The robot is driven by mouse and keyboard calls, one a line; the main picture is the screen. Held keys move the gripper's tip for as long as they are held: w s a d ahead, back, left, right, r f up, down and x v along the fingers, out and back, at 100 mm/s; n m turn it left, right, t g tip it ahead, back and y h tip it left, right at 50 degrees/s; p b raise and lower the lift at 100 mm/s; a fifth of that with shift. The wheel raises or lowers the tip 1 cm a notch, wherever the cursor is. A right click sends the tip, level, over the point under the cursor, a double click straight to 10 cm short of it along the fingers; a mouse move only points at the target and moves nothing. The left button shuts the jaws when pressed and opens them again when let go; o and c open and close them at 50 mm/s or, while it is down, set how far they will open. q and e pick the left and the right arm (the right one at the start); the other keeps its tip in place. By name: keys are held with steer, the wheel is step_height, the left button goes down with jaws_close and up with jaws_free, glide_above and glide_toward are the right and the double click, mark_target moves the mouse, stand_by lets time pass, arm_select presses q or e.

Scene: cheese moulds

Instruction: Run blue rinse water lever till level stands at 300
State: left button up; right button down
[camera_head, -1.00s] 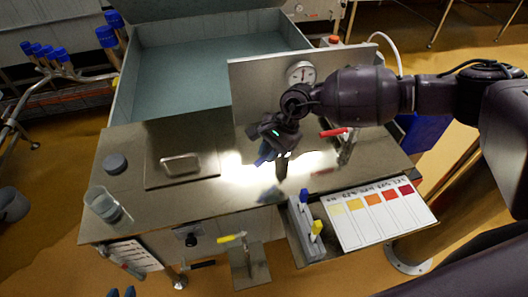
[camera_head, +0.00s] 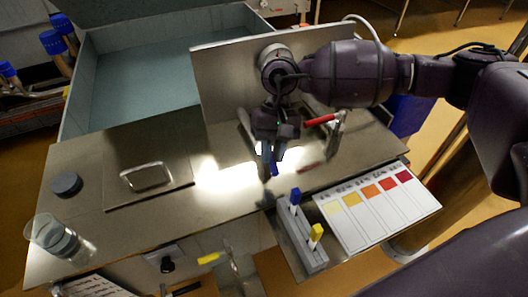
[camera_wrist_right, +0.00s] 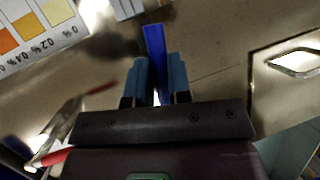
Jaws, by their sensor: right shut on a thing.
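My right gripper (camera_head: 268,148) points down over the steel worktop, below the upright panel. It is shut on the blue lever (camera_head: 274,167). In the right wrist view the blue lever (camera_wrist_right: 154,42) sticks out between the two fingers of the right gripper (camera_wrist_right: 157,78). A clear beaker (camera_head: 50,237) stands at the worktop's left front edge with some liquid in it. Its scale is too small to read. The dial on the upright panel is hidden behind my right arm. My left gripper is not in view.
A red lever (camera_head: 320,120) stands just right of the gripper. A colour chart (camera_head: 377,210) and a rack (camera_head: 303,240) with blue and yellow-topped pieces lie at the front right. A large basin (camera_head: 150,75) is behind.

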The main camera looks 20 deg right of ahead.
steer(key=shift+d+n, duration=0.25)
steer(key=shift+n, duration=0.25)
steer(key=shift+b, duration=0.3)
steer(key=shift+d, duration=0.1)
steer(key=c, duration=1.1)
jaws_free()
steer(key=shift+o, duration=0.2)
steer(key=v, duration=1.1)
steer(key=shift+w, duration=0.1)
